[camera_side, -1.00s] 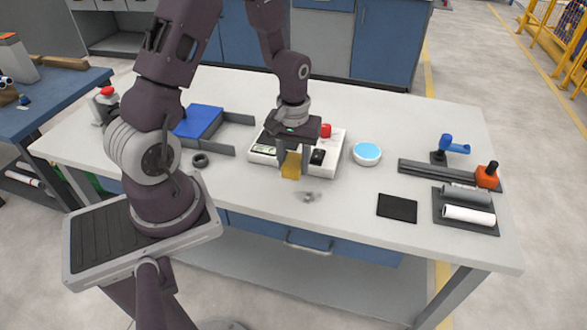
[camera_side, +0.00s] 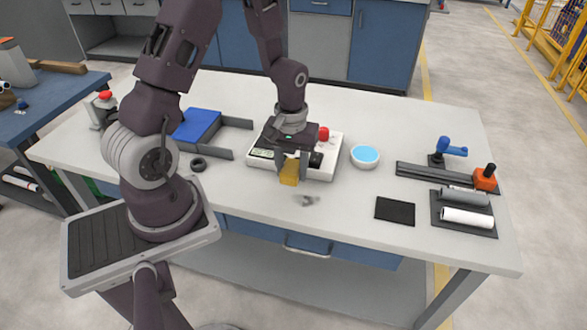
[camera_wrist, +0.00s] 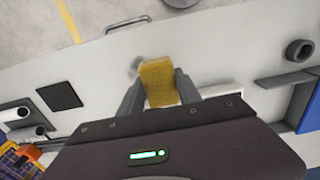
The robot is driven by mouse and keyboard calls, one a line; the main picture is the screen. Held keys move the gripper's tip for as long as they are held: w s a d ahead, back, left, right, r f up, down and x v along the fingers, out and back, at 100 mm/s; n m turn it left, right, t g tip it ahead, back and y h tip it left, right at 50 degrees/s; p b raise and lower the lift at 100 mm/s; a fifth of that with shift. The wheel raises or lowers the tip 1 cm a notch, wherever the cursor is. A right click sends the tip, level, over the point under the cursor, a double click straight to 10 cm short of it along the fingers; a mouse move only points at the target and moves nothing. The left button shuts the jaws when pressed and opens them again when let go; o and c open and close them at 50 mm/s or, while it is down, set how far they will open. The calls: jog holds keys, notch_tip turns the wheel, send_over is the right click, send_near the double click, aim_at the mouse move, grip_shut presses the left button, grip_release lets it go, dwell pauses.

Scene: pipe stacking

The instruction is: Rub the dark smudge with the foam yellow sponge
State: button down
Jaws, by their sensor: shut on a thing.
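The foam yellow sponge (camera_side: 289,174) is held between the fingers of my gripper (camera_side: 291,168). In the wrist view the sponge (camera_wrist: 159,84) sits between the two dark fingers of my gripper (camera_wrist: 160,88). The dark smudge (camera_side: 307,200) is a grey blotch on the white table, just in front and to the right of the sponge in the side view. In the wrist view part of the smudge (camera_wrist: 135,66) shows beside the sponge's left edge. I cannot tell whether the sponge touches the table.
A white device (camera_side: 322,166) with a red knob (camera_side: 323,134) stands right behind my gripper. A bowl with blue contents (camera_side: 365,156) is to its right. A black pad (camera_side: 395,211) lies further right. A dark ring (camera_side: 198,165) lies left. The table front around the smudge is clear.

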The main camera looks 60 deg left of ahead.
aim_at(291, 196)
jog(key=shift+f, duration=3.2)
jog(key=shift+w+d+f, duration=0.2)
jog(key=shift+w+d+r, duration=0.15)
jog(key=shift+w+d, duration=1.95)
jog(key=shift+w, duration=0.05)
jog(key=shift+w+d+f, duration=0.3)
jog(key=shift+w+d, duration=0.15)
jog(key=shift+d, duration=0.15)
jog(key=shift+s+a, duration=0.75)
jog(key=shift+a, duration=0.1)
jog(key=shift+s+a+r, duration=0.2)
jog(key=shift+s+a, duration=0.05)
jog(key=shift+s+a+f, duration=0.1)
jog(key=shift+s+a, duration=1)
jog(key=shift+s+a+r, duration=0.25)
jog(key=shift+s+a, duration=0.05)
jog(key=shift+s+a+f, duration=0.25)
jog(key=shift+s+a, duration=0.2)
jog(key=shift+r, duration=4)
